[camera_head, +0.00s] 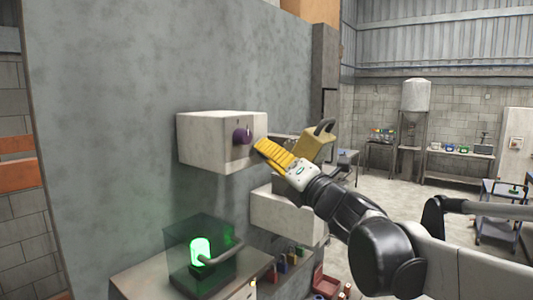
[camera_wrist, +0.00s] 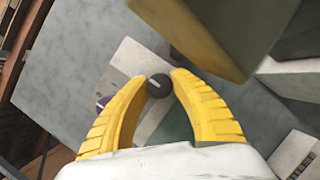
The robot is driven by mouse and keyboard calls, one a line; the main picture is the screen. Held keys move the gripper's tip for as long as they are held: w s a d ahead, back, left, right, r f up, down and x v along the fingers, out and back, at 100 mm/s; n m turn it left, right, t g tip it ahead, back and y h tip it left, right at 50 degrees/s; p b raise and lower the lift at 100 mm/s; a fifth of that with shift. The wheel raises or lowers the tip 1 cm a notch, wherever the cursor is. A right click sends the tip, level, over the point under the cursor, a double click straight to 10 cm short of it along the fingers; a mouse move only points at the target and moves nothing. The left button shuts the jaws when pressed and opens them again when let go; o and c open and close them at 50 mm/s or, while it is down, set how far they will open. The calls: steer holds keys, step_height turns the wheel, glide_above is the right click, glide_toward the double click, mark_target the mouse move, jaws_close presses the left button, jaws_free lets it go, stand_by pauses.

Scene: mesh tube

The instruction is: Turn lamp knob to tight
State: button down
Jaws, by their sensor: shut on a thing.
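A dark round knob (camera_wrist: 158,86) with a pale line across it sits between my gripper's fingertips in the wrist view, and both tips press at its sides. My gripper (camera_head: 261,148) has yellow ribbed fingers and reaches the right part of the front of a pale box (camera_head: 210,142) on the grey wall. The fingers hide the dark knob in the head view. A green lamp (camera_head: 201,251) glows below.
A large yellow padlock-shaped block (camera_head: 314,146) with a dark shackle stands close to my gripper; a yellow block (camera_wrist: 205,35) looms above the fingers in the wrist view. A second pale box (camera_head: 285,215) is below my wrist.

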steer(key=m+h+p, duration=0.1)
steer(key=m, duration=0.1)
steer(key=m+h+p, duration=0.1)
steer(key=m, duration=0.2)
steer(key=shift+r, duration=0.15)
steer(key=m+g+h+p, duration=0.1)
steer(key=m+g+p, duration=0.1)
steer(key=m, duration=0.3)
steer(key=shift+m, duration=0.3)
steer(key=m+g+p, duration=0.1)
steer(key=m+g, duration=0.1)
steer(key=m, duration=0.2)
steer(key=shift+m+h, duration=0.3)
steer(key=m+g+p, duration=0.1)
steer(key=m+g, duration=0.1)
steer(key=m, duration=0.1)
steer(key=c, duration=1.4)
jaws_free()
steer(key=shift+o, duration=0.2)
